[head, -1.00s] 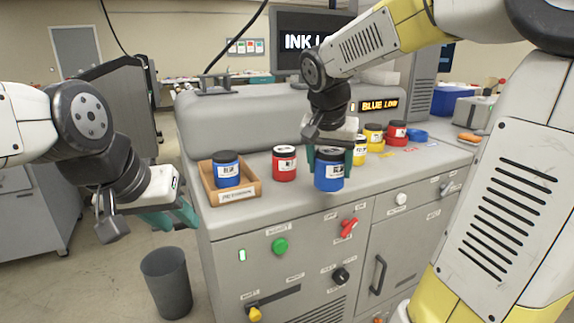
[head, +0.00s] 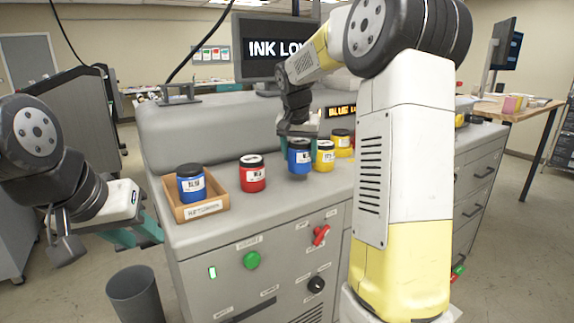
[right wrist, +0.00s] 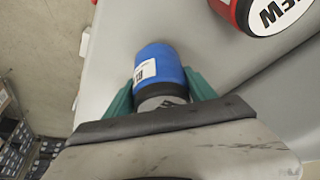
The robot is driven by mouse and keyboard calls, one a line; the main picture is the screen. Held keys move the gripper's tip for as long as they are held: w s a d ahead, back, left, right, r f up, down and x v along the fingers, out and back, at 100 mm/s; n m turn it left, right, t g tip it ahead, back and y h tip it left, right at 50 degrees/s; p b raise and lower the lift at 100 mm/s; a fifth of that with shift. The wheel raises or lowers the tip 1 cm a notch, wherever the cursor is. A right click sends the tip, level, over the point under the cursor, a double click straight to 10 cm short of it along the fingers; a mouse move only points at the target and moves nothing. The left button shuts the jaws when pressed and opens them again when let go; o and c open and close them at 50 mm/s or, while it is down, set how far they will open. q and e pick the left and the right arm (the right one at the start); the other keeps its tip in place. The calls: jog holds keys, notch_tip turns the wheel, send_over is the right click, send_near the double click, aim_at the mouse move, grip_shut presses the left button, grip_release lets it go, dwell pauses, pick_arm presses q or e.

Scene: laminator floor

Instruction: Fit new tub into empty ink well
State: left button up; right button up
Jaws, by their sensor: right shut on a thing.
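A blue tub (head: 299,157) with a dark lid and white label is held between the teal fingers of my right gripper (head: 297,131), close above the grey counter top. The right wrist view shows the same tub (right wrist: 162,68) between the fingers (right wrist: 160,92). My left gripper (head: 140,234) hangs left of the machine, away from the tubs; its finger gap is unclear. Another blue tub (head: 191,186) stands in a labelled wooden tray (head: 200,210) at the counter's left end. No empty ink well shows; my right arm hides part of the counter.
A red tub (head: 252,176) stands between the tray and the held tub, and yellow tubs (head: 324,158) stand close to its right. The sign (head: 342,112) is partly hidden. A grey bin (head: 138,295) stands on the floor. The counter's front strip is clear.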

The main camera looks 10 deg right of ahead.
aim_at(300, 164)
jog(key=shift+f, duration=1.65)
jog(key=shift+f, duration=0.1)
jog(key=o, duration=1.7)
